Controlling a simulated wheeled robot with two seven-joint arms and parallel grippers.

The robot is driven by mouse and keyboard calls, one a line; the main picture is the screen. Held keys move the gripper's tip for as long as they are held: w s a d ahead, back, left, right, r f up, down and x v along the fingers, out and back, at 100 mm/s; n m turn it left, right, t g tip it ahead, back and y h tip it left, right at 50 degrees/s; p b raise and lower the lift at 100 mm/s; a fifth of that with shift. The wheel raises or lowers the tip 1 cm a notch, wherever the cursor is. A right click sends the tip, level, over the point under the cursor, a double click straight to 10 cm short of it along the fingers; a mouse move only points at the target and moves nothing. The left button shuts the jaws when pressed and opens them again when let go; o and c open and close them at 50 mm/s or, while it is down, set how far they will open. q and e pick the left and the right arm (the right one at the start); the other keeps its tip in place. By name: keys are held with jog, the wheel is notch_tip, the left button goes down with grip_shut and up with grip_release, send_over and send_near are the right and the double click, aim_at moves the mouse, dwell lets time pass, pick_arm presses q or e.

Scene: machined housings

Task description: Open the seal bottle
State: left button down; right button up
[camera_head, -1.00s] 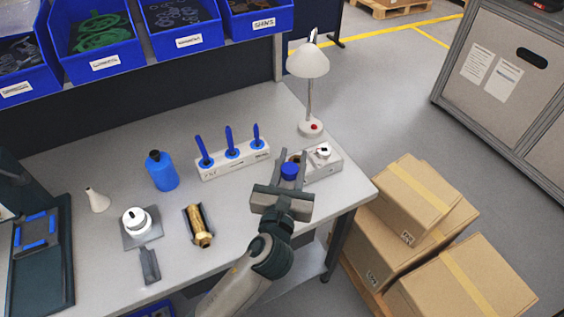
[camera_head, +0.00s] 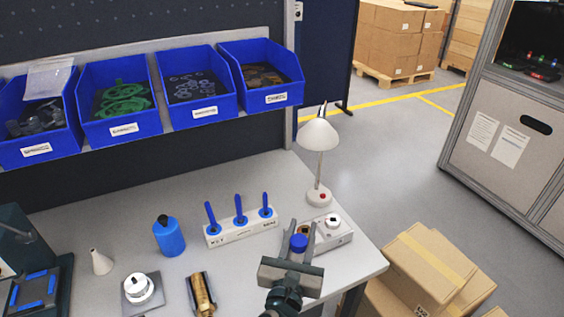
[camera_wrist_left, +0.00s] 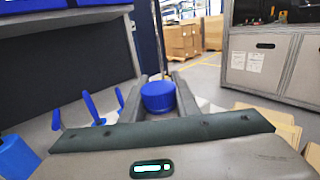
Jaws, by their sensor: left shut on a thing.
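My left gripper (camera_head: 300,243) is shut on a small round part with a blue cap (camera_head: 299,243), at the right of the bench. In the left wrist view the blue cap (camera_wrist_left: 158,96) sits between the two fingers; its lower body is hidden by my gripper. A blue bottle (camera_head: 169,239) with a dark top stands upright on the bench to the left, apart from my gripper. I cannot tell which of the two is the seal bottle. My right gripper is not in view.
A white block (camera_head: 338,238) with a white knob is just behind my gripper, beside a desk lamp (camera_head: 319,135). A white rack (camera_head: 240,231) holds blue-handled tools. A brass fitting (camera_head: 202,294) and a white round part (camera_head: 138,288) lie in front. Cardboard boxes (camera_head: 430,265) stand right.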

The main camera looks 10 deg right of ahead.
pick_arm(q)
jog(key=a+n+t+y+b, duration=0.1)
jog(key=a+n+y+b, duration=0.3)
jog(key=a, duration=2.7)
jog(key=shift+s+y+b, duration=0.45)
jog(key=shift+y+b, duration=0.5)
jog(key=shift+y, duration=0.25)
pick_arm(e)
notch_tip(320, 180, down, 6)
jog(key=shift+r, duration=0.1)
pick_arm(q)
jog(key=shift+d+f, duration=0.1)
jog(key=s+d+f+m+g+h, duration=0.1)
jog(key=d+f+m+g+h, duration=0.1)
jog(key=d+m+h, duration=0.2)
jog(key=s+d+f+m+g+h, duration=0.1)
jog(key=d+f+m+g+h, duration=0.1)
jog(key=d+h, duration=0.5)
jog(key=shift+s+d+m+h, duration=0.35)
jog(key=shift+d+m, duration=0.55)
jog(key=shift+d, duration=1)
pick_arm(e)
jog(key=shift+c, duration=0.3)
